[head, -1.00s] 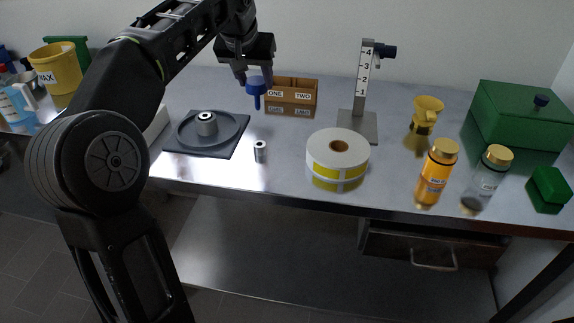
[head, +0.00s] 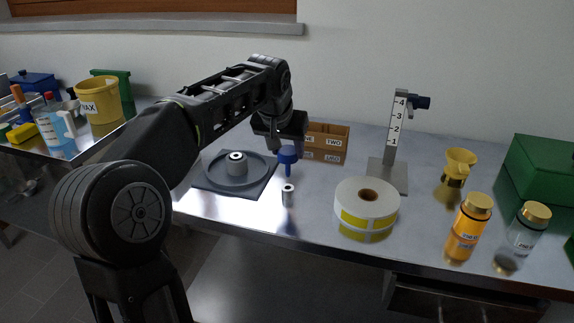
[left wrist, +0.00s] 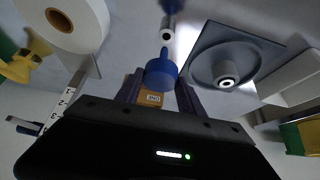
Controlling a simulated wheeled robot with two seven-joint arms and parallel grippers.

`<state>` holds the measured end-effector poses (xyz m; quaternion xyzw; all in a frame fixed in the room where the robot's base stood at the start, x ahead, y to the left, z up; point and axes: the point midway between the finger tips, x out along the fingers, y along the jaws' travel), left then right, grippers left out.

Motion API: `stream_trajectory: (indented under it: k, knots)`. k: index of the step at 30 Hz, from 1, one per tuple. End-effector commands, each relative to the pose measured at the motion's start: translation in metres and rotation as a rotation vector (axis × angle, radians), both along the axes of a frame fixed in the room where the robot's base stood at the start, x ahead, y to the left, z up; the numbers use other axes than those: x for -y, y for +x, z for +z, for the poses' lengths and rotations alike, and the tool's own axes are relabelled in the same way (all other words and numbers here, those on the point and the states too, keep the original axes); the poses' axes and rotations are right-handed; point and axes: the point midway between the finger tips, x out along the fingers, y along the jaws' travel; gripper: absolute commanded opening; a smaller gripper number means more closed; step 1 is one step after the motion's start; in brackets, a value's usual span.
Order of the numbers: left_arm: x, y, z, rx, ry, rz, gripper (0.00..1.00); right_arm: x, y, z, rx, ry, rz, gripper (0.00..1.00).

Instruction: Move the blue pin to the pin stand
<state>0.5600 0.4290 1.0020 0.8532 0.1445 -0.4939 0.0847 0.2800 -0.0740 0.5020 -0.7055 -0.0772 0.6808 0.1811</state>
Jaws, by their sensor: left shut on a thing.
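The blue pin (head: 288,155) has a wide round head and a thin shaft pointing down. My left gripper (head: 284,147) is shut on its head and holds it upright above the bench. A small metal cylinder with a hole in its top, which looks like the pin stand (head: 288,196), stands on the bench just below the pin's tip in the head view. The tip looks apart from it. In the left wrist view the blue pin (left wrist: 160,73) sits between the fingers, with the pin stand (left wrist: 167,34) beyond its shaft. My right gripper is not in view.
A dark plate with a round dish and grey hub (head: 237,165) lies left of the pin stand. A label roll (head: 367,199) lies to its right. A brown bin box (head: 328,142) and numbered post (head: 395,130) stand behind. Bottles (head: 470,226) stand at the right.

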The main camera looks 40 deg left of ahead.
Motion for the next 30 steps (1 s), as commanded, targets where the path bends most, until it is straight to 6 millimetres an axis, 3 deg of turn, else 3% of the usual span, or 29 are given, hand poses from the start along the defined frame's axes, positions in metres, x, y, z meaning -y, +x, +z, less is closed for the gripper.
stream_trajectory:
  k: [8,16,30]
  knots:
    - [0.0,0.0,-0.002,-0.001,0.0,0.0,0.06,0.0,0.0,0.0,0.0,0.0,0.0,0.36]
    - [0.0,-0.001,-0.035,-0.002,-0.001,0.001,0.06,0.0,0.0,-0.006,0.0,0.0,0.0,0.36]
    - [0.0,0.0,-0.043,0.0,0.0,0.001,0.06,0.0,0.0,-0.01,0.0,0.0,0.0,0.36]
